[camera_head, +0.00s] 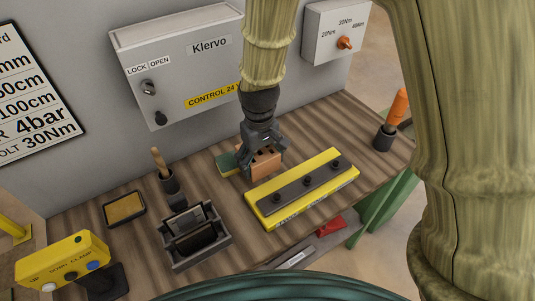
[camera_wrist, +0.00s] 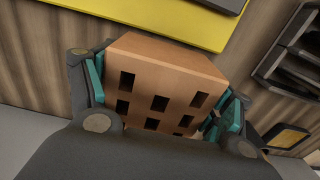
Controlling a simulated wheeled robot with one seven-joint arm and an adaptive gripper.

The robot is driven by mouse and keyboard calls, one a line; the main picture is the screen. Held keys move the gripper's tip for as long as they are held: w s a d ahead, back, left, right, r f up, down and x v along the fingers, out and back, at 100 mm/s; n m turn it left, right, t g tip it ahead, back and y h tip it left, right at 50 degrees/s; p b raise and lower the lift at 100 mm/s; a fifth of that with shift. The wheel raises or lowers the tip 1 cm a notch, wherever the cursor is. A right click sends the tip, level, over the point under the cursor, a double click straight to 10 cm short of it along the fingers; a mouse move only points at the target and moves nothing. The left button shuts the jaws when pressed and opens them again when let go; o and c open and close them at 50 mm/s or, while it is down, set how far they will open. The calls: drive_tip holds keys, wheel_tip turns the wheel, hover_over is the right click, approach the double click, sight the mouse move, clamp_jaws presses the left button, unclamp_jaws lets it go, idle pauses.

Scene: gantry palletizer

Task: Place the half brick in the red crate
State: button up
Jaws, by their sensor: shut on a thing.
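The half brick (camera_head: 267,164) is an orange-brown block with several square holes. My gripper (camera_head: 262,160) is shut on it, behind the yellow bar on the bench. In the wrist view the half brick (camera_wrist: 160,85) sits between the teal finger pads of my gripper (camera_wrist: 163,97), with its holed face toward the camera. I cannot tell whether the brick touches the bench. No red crate is clearly visible; a small red object (camera_head: 331,227) shows beyond the bench's front edge, partly hidden.
A yellow bar (camera_head: 333,181) with black knobs lies in front of the brick. A green-topped block (camera_head: 227,163) is just left. A dark caddy (camera_head: 216,243), a brush cup (camera_head: 174,187) and a framed yellow pad (camera_head: 124,208) stand further left. An orange-handled tool (camera_head: 397,105) stands right. The grey Klervo cabinet (camera_head: 180,55) is behind.

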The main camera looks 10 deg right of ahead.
drive_tip(key=w+d+p, duration=0.1)
drive_tip(key=w+d, duration=0.1)
drive_tip(key=w, duration=0.1)
drive_tip(key=w+d+p, duration=0.1)
drive_tip(key=w+d, duration=0.2)
drive_tip(key=w, duration=0.1)
drive_tip(key=w+d+f+p, duration=0.1)
drive_tip(key=w+d+p, duration=0.1)
drive_tip(key=w+d, duration=0.1)
drive_tip(key=shift+w+d+f, duration=0.1)
drive_tip(key=shift+w+d, duration=0.05)
drive_tip(key=shift+w, duration=0.35)
drive_tip(key=shift+f+p, duration=0.8)
drive_tip(key=shift+f, duration=0.95)
drive_tip(key=shift+f, duration=0.15)
drive_tip(key=o, duration=1.4)
drive_tip(key=shift+c, duration=0.2)
drive_tip(key=shift+r, duration=0.2)
wheel_tip(320, 180, up, 11)
drive_tip(key=b, duration=0.4)
drive_tip(key=shift+w+a+f+p, duration=0.1)
drive_tip(key=shift+w+f+p, duration=0.05)
drive_tip(key=shift+f+p, duration=0.9)
drive_tip(key=shift+w+a+f+p, duration=0.1)
drive_tip(key=shift+w+f+p, duration=0.05)
drive_tip(key=shift+f+p, duration=0.9)
drive_tip(key=shift+w+a+f+p, duration=0.1)
drive_tip(key=shift+w+f+p, duration=0.05)
drive_tip(key=shift+f+p, duration=0.9)
